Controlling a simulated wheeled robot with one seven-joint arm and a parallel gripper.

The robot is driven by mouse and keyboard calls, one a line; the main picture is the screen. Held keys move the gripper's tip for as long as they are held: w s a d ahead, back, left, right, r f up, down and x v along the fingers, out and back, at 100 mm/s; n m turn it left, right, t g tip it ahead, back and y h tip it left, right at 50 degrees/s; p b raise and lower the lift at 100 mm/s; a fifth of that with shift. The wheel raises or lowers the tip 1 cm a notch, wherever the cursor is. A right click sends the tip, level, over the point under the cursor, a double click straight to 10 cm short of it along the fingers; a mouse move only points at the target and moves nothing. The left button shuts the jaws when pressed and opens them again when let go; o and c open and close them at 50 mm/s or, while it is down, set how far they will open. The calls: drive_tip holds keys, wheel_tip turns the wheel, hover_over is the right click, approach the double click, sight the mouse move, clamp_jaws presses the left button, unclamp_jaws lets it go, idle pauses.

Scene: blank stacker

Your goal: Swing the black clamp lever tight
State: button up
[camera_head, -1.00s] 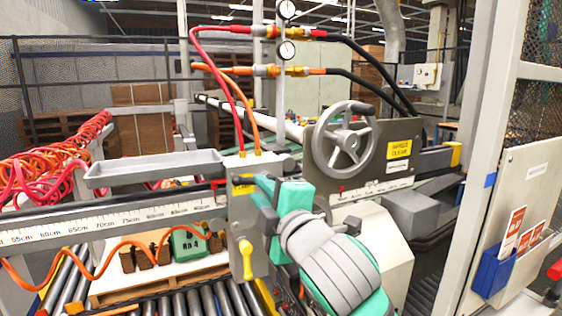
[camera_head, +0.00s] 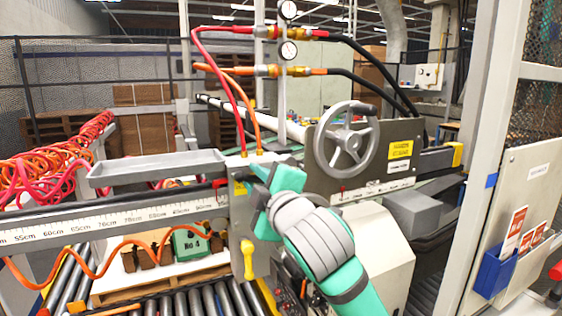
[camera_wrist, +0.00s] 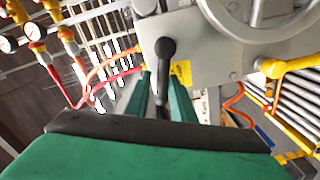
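The black clamp lever (camera_wrist: 164,72) shows in the wrist view as a dark rod with a rounded end, in front of a grey metal plate. My gripper (camera_wrist: 161,78) has two teal fingers, one on each side of the rod, with a narrow gap between them; it looks open. I cannot tell whether either finger touches the rod. In the head view, my gripper (camera_head: 262,178) is at the upper part of the grey bracket (camera_head: 240,215), beside the long ruler beam.
A grey handwheel (camera_head: 346,143) stands right of my gripper. A yellow-handled lever (camera_head: 247,260) hangs lower on the bracket. Red and orange hoses (camera_head: 240,105) rise just behind. A grey tray (camera_head: 155,168) lies to the left, above the ruler beam (camera_head: 100,222). Rollers run below.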

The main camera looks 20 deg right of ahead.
drive_tip(key=d+r+m, duration=0.1)
drive_tip(key=m, duration=0.2)
drive_tip(key=r+m, duration=0.1)
drive_tip(key=m, duration=0.2)
drive_tip(key=d+r+m, duration=0.1)
drive_tip(key=m, duration=0.3)
drive_tip(key=shift+w+d, duration=0.15)
drive_tip(key=shift+d, duration=0.2)
drive_tip(key=shift+d+r+m, duration=0.1)
drive_tip(key=shift+d+m, duration=0.35)
drive_tip(key=shift+m, duration=0.65)
drive_tip(key=s+d+m, duration=0.1)
drive_tip(key=s+m, duration=0.1)
drive_tip(key=s, duration=0.7)
drive_tip(key=shift+d, duration=0.4)
drive_tip(key=shift+w+a, duration=0.1)
